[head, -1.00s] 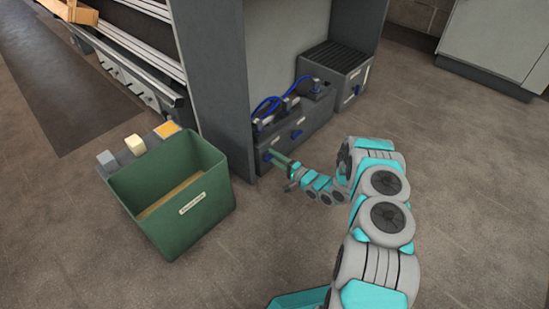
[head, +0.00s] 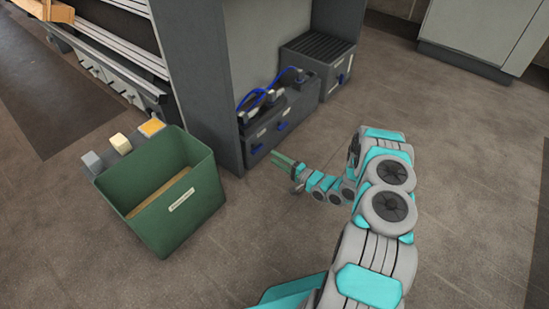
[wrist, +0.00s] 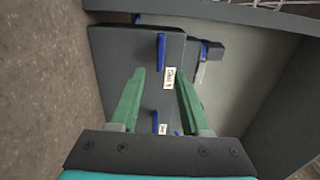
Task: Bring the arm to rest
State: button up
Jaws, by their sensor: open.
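My gripper (head: 281,160) is at the end of my grey and teal arm, low above the floor in front of the dark cabinet unit. Its two green fingers are apart with nothing between them, as the wrist view (wrist: 154,100) shows. Beyond the fingers in the wrist view is a dark box (wrist: 110,50) with blue handles and white labels. In the head view the same dark box (head: 262,146) stands at the foot of the cabinet, apart from the fingertips.
A green bin (head: 150,222) with a white label stands on the floor at left, small blocks beside its rim. A vented dark box (head: 315,60) stands behind the handled box. A grey cabinet (head: 475,35) is at back right. The floor (head: 470,150) at right is clear.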

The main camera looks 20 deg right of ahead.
dwell(0.3)
jog(key=w+d+r+n+g+h+p, duration=0.35)
jog(key=w+d+r+n+h, duration=0.2)
jog(key=d+r+h, duration=0.45)
jog(key=s+d+r+g+h+p, duration=0.1)
jog(key=s+r+g, duration=0.1)
jog(key=s+r, duration=0.5)
jog(key=s+d+r+g+h+p, duration=0.1)
jog(key=s+r+g+h, duration=0.1)
jog(key=r, duration=0.8)
jog(key=s+a+r+n+g+p, duration=0.1)
jog(key=s+a+r+g, duration=0.2)
jog(key=s, duration=1.1)
jog(key=s+a+r+n+g+y+p, duration=0.1)
jog(key=s+a+r+n+g, duration=0.1)
jog(key=s+a+r, duration=0.7)
jog(key=s+a+r+n+g+y+p, duration=0.1)
jog(key=s+a+r+g, duration=0.3)
jog(key=s, duration=1.7)
notch_tip(320, 180, up, 2)
jog(key=shift+s+a+n+p, duration=0.2)
jog(key=shift+a+n+p, duration=0.35)
jog(key=shift+a+n, duration=0.3)
